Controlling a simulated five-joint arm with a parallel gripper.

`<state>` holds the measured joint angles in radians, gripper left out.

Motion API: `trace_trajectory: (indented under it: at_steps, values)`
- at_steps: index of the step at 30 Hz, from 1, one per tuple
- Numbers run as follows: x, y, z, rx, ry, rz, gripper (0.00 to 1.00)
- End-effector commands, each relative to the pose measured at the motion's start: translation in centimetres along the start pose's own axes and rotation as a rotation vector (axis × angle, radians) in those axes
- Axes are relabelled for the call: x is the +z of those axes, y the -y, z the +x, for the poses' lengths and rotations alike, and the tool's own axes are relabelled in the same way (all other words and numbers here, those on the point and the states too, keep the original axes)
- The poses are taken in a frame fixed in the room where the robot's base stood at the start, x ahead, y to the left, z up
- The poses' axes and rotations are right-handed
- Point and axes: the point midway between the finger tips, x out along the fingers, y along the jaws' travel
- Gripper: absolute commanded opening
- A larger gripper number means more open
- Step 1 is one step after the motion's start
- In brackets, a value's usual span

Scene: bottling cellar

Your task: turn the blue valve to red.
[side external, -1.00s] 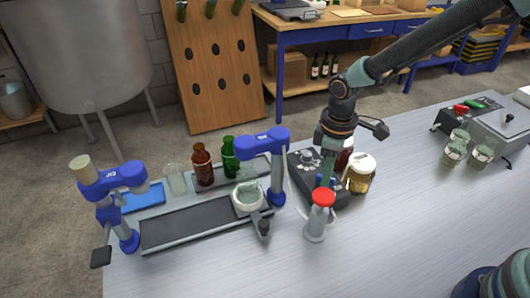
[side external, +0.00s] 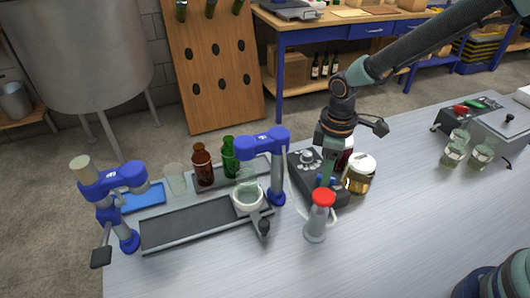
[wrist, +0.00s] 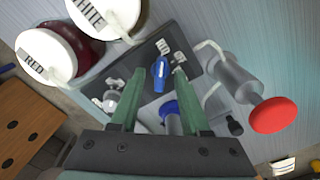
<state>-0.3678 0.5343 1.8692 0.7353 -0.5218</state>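In the side view a bit of blue (side external: 325,181) shows by my fingers; the rest is hidden. My gripper (wrist: 159,71) is open, with its two green fingers pointing down at the panel. In the wrist view the lever lies between the fingertips, with a gap on each side; contact cannot be told. In the side view my gripper (side external: 328,170) is low over the dark panel (side external: 302,168).
A red-topped grey bottle-like item (side external: 319,215) stands close in front of my gripper. White-lidded jars marked RED (wrist: 42,58) and WHITE (wrist: 104,16) stand beside the panel. A second blue-topped part (wrist: 171,108) sits between the fingers' bases.

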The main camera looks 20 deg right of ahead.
Motion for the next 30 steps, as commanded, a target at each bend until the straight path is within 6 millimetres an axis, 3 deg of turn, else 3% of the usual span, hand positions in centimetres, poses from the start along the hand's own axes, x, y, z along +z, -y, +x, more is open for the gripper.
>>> trace_trajectory:
  at_steps: [8, 21, 30]
  values:
    - [0.0, 0.0, -0.7, 0.001, -0.002, 0.001, 0.46]
    - [-0.1, -0.1, -9.0, 0.002, -0.004, 0.001, 0.46]
    - [0.0, 0.0, -11.9, 0.000, 0.000, 0.000, 0.46]
